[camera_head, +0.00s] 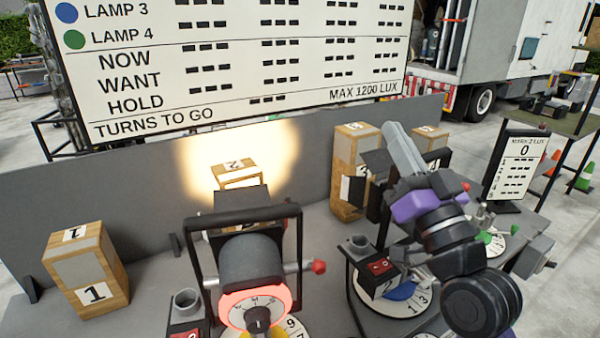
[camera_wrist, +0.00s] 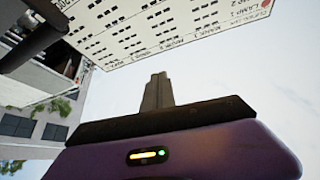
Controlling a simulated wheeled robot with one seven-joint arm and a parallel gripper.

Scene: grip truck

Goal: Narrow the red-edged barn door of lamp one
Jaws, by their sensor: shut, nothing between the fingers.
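A dark grey lamp (camera_head: 250,262) with a glowing red-orange ring and a black yoke stands at the front centre. I cannot tell its number. Its barn doors (camera_head: 240,201) show only as a dark shape at its far end, and no red edge can be made out. A red-tipped handle (camera_head: 319,267) sticks out on its right. My gripper (camera_head: 388,130) is raised to the right of this lamp, apart from it. In the wrist view its grey fingers (camera_wrist: 157,80) are together and empty, against sky and board.
A second lamp base with a red switch box (camera_head: 380,267) and numbered dial (camera_head: 412,306) is beside my arm. Wooden block 1 (camera_head: 88,268) stands left; lit block 2 (camera_head: 237,173) stands behind the lamp. A reading board (camera_head: 240,60) and lux display (camera_head: 517,165) stand beyond.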

